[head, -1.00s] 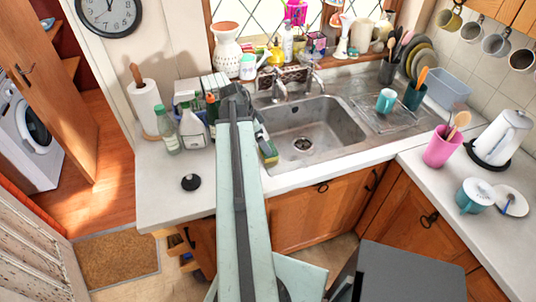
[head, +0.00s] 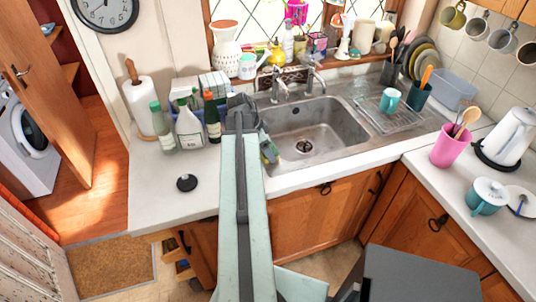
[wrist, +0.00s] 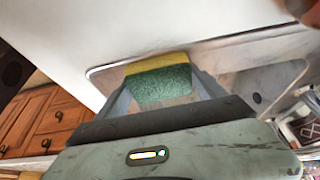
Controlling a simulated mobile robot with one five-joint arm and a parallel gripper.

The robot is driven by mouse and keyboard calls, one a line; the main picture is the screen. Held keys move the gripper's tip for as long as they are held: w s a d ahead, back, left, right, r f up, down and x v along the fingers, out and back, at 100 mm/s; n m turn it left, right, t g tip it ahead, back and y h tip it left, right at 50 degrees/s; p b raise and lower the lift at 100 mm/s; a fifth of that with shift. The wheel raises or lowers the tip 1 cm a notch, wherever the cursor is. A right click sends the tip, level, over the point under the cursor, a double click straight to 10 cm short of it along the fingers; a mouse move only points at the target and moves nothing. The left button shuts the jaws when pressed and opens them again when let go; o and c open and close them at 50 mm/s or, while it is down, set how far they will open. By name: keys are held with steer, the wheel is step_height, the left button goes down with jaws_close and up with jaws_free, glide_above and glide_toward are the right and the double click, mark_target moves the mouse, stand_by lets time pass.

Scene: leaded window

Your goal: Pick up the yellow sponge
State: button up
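The sponge (wrist: 160,80), green on the broad face and yellow along the far edge, sits between the two fingers of my gripper (wrist: 160,88) in the wrist view. The fingers are apart, one on each side of it, with no clear gap. Whether they press on it I cannot tell. In the head view the sponge (head: 269,151) shows just right of my arm, at the left front of the sink (head: 315,130). My arm hides part of it, and the fingertips are hardly visible there.
Spray and soap bottles (head: 188,127) stand left of my gripper on the white counter (head: 155,185), near a paper towel roll (head: 140,100). A black disc (head: 187,183) lies on the counter. A faucet (head: 312,75) rises behind the sink. A teal mug (head: 390,100) stands on the drainer.

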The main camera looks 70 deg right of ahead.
steer(key=shift+c, duration=1.2)
step_height(320, 180, up, 10)
steer(key=p, duration=1)
